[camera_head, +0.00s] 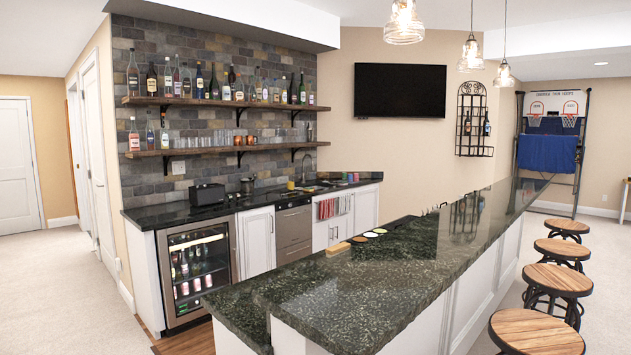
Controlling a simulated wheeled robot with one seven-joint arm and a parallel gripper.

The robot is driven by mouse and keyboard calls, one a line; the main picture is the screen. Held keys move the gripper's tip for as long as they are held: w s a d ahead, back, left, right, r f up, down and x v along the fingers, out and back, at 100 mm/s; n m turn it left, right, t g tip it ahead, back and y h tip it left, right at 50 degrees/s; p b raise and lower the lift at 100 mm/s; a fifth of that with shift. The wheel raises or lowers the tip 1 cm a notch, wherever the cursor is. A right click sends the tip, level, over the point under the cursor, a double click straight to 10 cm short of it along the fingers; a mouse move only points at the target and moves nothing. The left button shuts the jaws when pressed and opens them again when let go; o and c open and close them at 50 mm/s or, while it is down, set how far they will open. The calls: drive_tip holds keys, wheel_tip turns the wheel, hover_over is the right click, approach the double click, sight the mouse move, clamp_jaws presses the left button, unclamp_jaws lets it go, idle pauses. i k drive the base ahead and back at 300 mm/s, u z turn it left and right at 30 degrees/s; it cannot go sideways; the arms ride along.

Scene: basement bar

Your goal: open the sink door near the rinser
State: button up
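The sink faucet (305,166) rises from the dark back counter, below the shelves. White cabinet doors sit under that counter: one with red and grey towels (335,207) hung across its top, and one to its right (366,208). Both look shut. A steel drawer unit (293,233) stands left of the towelled door, and another white door (257,241) is left of that, also shut. I cannot make out the rinser for certain; small items crowd the counter around the faucet. The bar hides the lower part of the doors. My gripper is not in view.
The long granite bar (345,290) stands between me and the cabinets. A glass-front drinks fridge (197,270) is at the left end of the back counter. Wooden stools (536,332) line the bar's right side. Open carpet (65,290) lies at left, with wood floor by the fridge.

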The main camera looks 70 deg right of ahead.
sight(341, 223)
drive_tip(key=z, duration=1.15)
drive_tip(key=i, duration=5.05)
drive_tip(key=z, duration=2.65)
drive_tip(key=i, duration=2.15)
